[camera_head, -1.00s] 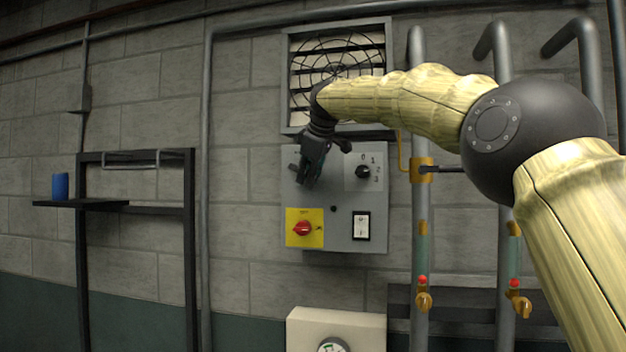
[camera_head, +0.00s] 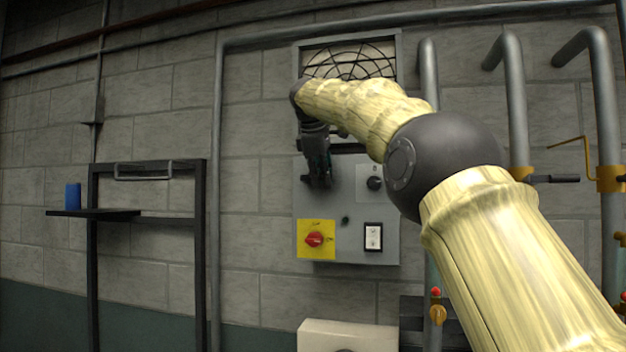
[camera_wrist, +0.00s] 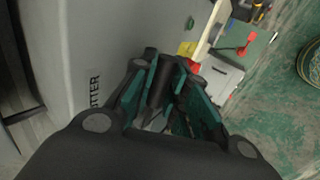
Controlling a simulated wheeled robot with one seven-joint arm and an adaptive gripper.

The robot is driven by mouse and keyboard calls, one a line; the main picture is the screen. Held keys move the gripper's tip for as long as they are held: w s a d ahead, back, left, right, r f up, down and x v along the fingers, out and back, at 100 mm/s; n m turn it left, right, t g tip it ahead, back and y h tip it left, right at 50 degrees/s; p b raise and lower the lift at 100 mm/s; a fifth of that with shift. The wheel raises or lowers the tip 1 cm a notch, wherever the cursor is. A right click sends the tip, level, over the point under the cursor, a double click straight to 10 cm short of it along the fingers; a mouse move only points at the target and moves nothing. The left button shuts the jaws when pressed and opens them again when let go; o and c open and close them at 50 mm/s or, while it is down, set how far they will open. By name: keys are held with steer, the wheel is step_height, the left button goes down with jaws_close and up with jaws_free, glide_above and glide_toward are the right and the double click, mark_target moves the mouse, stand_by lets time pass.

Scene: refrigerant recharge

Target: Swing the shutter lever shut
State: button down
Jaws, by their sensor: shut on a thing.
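The grey control panel (camera_head: 347,250) hangs on the block wall below a wire-guarded vent (camera_head: 350,64). My gripper (camera_head: 319,182) is at the panel's upper left, pointing down. In the wrist view, my gripper (camera_wrist: 165,110) is closed around a dark bar, the shutter lever (camera_wrist: 160,88), between its teal-lined fingers. Part of a black label ending in "TTER" (camera_wrist: 95,92) shows on the panel beside it. In the head view the lever is mostly hidden by the gripper. The vent's lower part is hidden by my wrist; pale slats show behind its guard.
The panel also carries a numbered knob (camera_head: 375,183), a red rotary switch (camera_head: 314,239) on a yellow plate and a white rocker switch (camera_head: 373,237). Grey pipes (camera_head: 514,100) stand to the right. A blue can (camera_head: 72,196) stands on a shelf (camera_head: 95,212) at left.

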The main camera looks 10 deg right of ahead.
steer(key=c, duration=1.7)
jaws_free()
steer(key=shift+o, duration=0.2)
steer(key=v, duration=0.7)
steer(key=shift+r, duration=0.2)
